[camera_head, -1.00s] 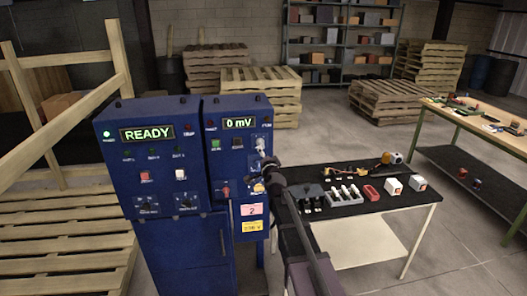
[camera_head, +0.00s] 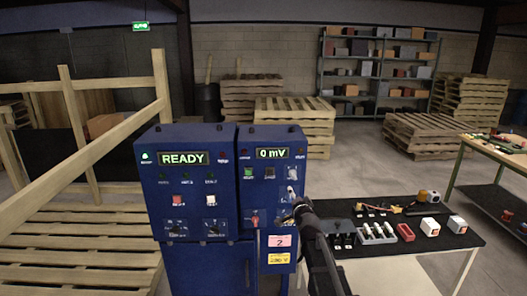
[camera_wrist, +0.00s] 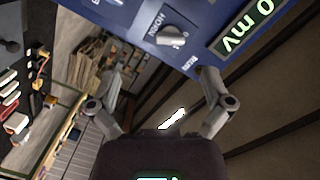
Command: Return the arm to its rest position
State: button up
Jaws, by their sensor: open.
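My gripper (camera_head: 297,199) is at the right side of the blue cabinet's front in the head view, close to its lower right controls. In the wrist view my gripper (camera_wrist: 160,88) has its two fingers spread wide, with nothing between them. A grey knob (camera_wrist: 171,37) on the blue panel shows just beyond the fingertips, apart from them. The blue cabinet (camera_head: 207,262) has a left display (camera_head: 184,158) reading READY and a right display (camera_head: 272,153) reading 0 mV.
A black-topped table (camera_head: 462,241) right of the cabinet holds a grey holder (camera_head: 377,233), a red block (camera_head: 405,232) and white boxes (camera_head: 430,227). Wooden pallets and a frame (camera_head: 68,125) stand left. Open floor (camera_head: 340,165) lies behind.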

jog(key=s+f+n+g, duration=0.5)
jog(key=s+f+g, duration=0.3)
jog(key=s, duration=0.8)
jog(key=s+d+f+n+g+b, duration=0.1)
jog(key=s+f+n+g, duration=0.4)
jog(key=s+f+g, duration=0.4)
jog(key=s+f, duration=0.1)
jog(key=s, duration=0.6)
jog(key=shift+s+d+f+h, duration=0.15)
jog(key=shift+s+h, duration=0.05)
jog(key=shift+h, duration=0.2)
jog(key=shift+c, duration=0.2)
